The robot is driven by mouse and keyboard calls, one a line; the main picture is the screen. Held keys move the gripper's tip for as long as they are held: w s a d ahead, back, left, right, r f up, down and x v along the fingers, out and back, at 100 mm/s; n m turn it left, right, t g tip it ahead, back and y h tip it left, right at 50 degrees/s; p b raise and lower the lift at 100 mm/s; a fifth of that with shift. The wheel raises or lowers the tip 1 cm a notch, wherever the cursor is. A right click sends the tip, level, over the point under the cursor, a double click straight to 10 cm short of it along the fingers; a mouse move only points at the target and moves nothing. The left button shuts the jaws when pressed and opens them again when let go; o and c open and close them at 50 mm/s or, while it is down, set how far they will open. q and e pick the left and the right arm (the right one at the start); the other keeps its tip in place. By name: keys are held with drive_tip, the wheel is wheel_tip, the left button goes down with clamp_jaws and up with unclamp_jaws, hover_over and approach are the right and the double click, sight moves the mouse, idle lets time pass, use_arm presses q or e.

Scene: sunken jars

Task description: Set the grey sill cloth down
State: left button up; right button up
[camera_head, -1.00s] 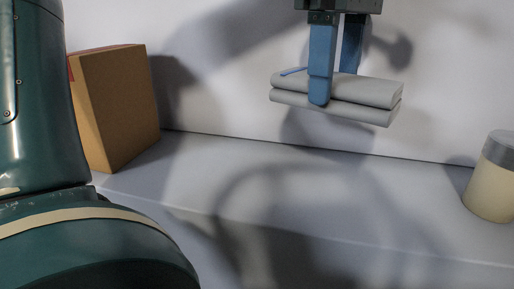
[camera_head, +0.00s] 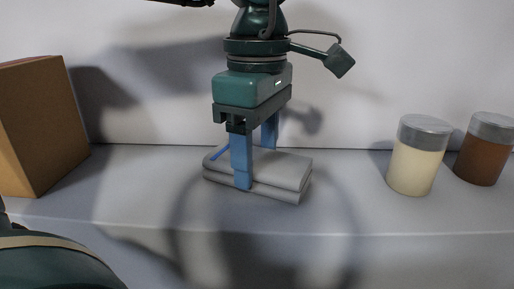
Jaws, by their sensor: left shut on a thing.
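The grey sill cloth (camera_head: 285,170) is a folded pad in the middle of the camera_head view. It is low over the pale ledge and looks level; its underside seems to be at the surface, but I cannot tell for sure whether it touches. My left gripper (camera_head: 256,165) points down with its blue fingers shut on the cloth, one finger on the near side and one on the far side. The far fingertip is hidden behind the cloth. My right gripper is not in view.
A brown cardboard box (camera_head: 40,125) stands at the left. A cream-filled jar with a grey lid (camera_head: 416,160) and a brown-filled jar (camera_head: 484,150) stand at the right. The pale ledge (camera_head: 345,205) is bare between box and jars, with a wall behind and a front edge.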

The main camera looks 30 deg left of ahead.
sight(257, 158)
use_arm(q)
drive_tip(key=shift+f, duration=0.1)
drive_tip(key=o, duration=0.9)
drive_tip(key=shift+o, duration=0.2)
wheel_tip(257, 158, up, 12)
idle(0.4)
